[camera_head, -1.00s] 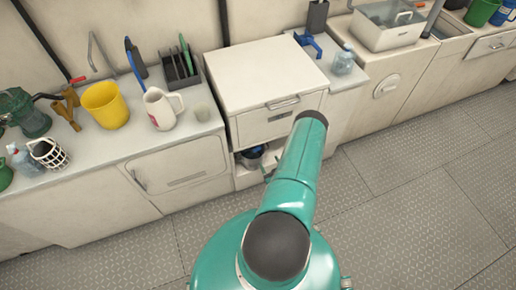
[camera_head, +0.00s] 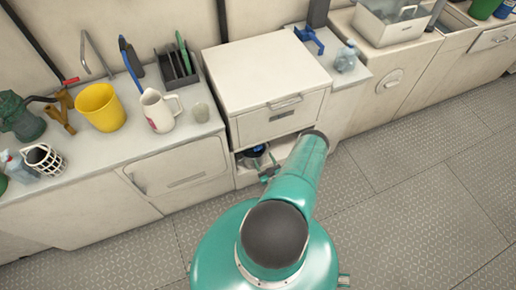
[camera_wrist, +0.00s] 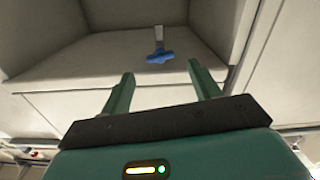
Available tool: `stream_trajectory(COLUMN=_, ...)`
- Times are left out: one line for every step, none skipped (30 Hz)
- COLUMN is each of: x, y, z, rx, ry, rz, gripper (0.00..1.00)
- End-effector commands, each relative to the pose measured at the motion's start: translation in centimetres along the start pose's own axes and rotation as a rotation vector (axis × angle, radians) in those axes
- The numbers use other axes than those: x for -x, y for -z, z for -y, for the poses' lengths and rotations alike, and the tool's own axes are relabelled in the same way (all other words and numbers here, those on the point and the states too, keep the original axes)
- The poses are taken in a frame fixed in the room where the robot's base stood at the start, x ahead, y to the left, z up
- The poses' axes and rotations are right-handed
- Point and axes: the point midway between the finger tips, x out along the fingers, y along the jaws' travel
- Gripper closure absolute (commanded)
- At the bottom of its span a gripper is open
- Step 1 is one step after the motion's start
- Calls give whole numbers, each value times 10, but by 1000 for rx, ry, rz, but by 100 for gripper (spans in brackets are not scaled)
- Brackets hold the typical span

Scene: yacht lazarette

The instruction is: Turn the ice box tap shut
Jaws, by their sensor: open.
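The white ice box (camera_head: 262,72) stands between the two counters in the head view, with a handled front panel and an open recess below. In the wrist view, a blue tap handle (camera_wrist: 159,57) on a short pale stem sits inside a pale recess with grey side walls. My gripper (camera_wrist: 160,74) is open, with its two green fingers apart. The tap handle appears between and beyond the fingertips, with nothing held. In the head view my arm hides part of the recess, and the tap cannot be made out clearly there.
The left counter holds a yellow bucket (camera_head: 101,107), a white jug (camera_head: 159,110) and a dark rack (camera_head: 177,68). On the right counter are a blue clamp-like item (camera_head: 309,38) and a clear bottle (camera_head: 345,57). The grey patterned floor (camera_head: 410,180) is clear on the right.

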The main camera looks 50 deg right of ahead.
Motion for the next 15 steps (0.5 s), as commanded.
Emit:
stream_trajectory(x=-11, y=0, z=0, rx=1, ry=-1, rz=-2, gripper=38)
stream_trajectory(x=-17, y=1, z=0, rx=1, ry=-1, rz=-3, gripper=38)
stream_trajectory(x=-25, y=0, z=0, rx=1, ry=-1, rz=-2, gripper=38)
stream_trajectory(x=-31, y=1, z=0, rx=1, ry=-1, rz=-3, gripper=38)
stream_trajectory(x=-37, y=0, z=0, rx=1, ry=-1, rz=-2, gripper=38)
stream_trajectory(x=-44, y=0, z=-1, rx=1, ry=-1, rz=-2, gripper=38)
stream_trajectory(x=-50, y=1, z=-1, rx=1, ry=-1, rz=-2, gripper=38)
stream_trajectory(x=-54, y=0, z=0, rx=0, ry=0, rz=-1, gripper=38)
stream_trajectory(x=-60, y=0, z=0, rx=0, ry=0, rz=-2, gripper=38)
stream_trajectory(x=-64, y=0, z=0, rx=0, ry=0, rz=-2, gripper=38)
stream_trajectory(x=-67, y=0, z=0, rx=0, ry=0, rz=-1, gripper=38)
stream_trajectory(x=-70, y=0, z=0, rx=0, ry=0, rz=-1, gripper=38)
stream_trajectory(x=-72, y=0, z=0, rx=0, ry=0, rz=-1, gripper=38)
stream_trajectory(x=-74, y=0, z=0, rx=0, ry=0, rz=-1, gripper=38)
stream_trajectory(x=-76, y=0, z=-1, rx=0, ry=0, rz=0, gripper=38)
